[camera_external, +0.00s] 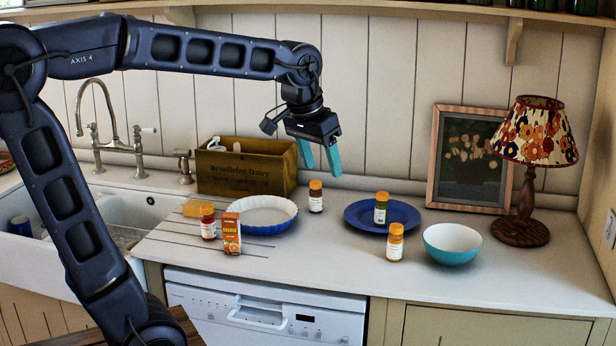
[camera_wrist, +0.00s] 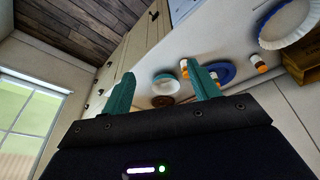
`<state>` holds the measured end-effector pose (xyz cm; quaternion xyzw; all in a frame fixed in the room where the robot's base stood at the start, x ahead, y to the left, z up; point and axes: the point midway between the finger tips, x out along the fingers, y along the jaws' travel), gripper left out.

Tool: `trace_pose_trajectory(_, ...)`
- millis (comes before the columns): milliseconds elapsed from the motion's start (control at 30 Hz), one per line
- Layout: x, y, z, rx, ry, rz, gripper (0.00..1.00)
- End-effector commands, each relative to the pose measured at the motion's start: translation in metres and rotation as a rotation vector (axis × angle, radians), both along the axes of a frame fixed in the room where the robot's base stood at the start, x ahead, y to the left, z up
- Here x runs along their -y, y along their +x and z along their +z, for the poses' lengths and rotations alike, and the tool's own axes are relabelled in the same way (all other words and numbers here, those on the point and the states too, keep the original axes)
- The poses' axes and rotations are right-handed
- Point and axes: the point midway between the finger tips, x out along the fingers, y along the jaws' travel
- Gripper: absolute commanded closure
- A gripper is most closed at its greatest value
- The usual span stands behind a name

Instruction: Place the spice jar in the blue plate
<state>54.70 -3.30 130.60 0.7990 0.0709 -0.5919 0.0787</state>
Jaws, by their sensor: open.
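Several orange-capped jars stand upright on the counter. One (camera_external: 208,222) is at the left, one (camera_external: 315,198) behind the middle, one (camera_external: 395,243) in front of the blue plate. A green jar (camera_external: 381,210) stands on the blue plate (camera_external: 404,218), which lies right of centre. I cannot tell which jar is the spice jar. My gripper (camera_external: 320,158) is open and empty, in the air above and behind the middle jar. In the wrist view, the blue plate (camera_wrist: 225,72) is partly hidden behind the right finger, and a jar (camera_wrist: 258,61) lies beyond it.
A teal bowl (camera_external: 452,244) stands right of the plate. A white fluted dish (camera_external: 263,214) with a blue outside and an orange carton (camera_external: 231,234) are left. A wooden crate (camera_external: 246,167), picture frame (camera_external: 466,158) and lamp (camera_external: 530,145) line the back. The front counter between carton and plate is clear.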

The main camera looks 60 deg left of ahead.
Motion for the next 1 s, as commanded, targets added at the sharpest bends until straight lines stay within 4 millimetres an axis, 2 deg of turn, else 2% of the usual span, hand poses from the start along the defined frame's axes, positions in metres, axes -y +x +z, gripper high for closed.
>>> trace_pose_trajectory(33,0.007,-0.018,-0.003,0.011,0.004,-0.020,0.40)
trace_pose_trajectory(200,0.023,-0.070,-0.022,0.041,0.019,-0.080,0.40)
trace_pose_trajectory(400,0.038,-0.125,-0.051,0.076,0.036,-0.148,0.40)
trace_pose_trajectory(500,0.042,-0.145,-0.064,0.090,0.044,-0.174,0.40)
trace_pose_trajectory(700,0.046,-0.166,-0.080,0.103,0.051,-0.202,0.40)
trace_pose_trajectory(1000,0.046,-0.168,-0.082,0.104,0.052,-0.206,0.40)
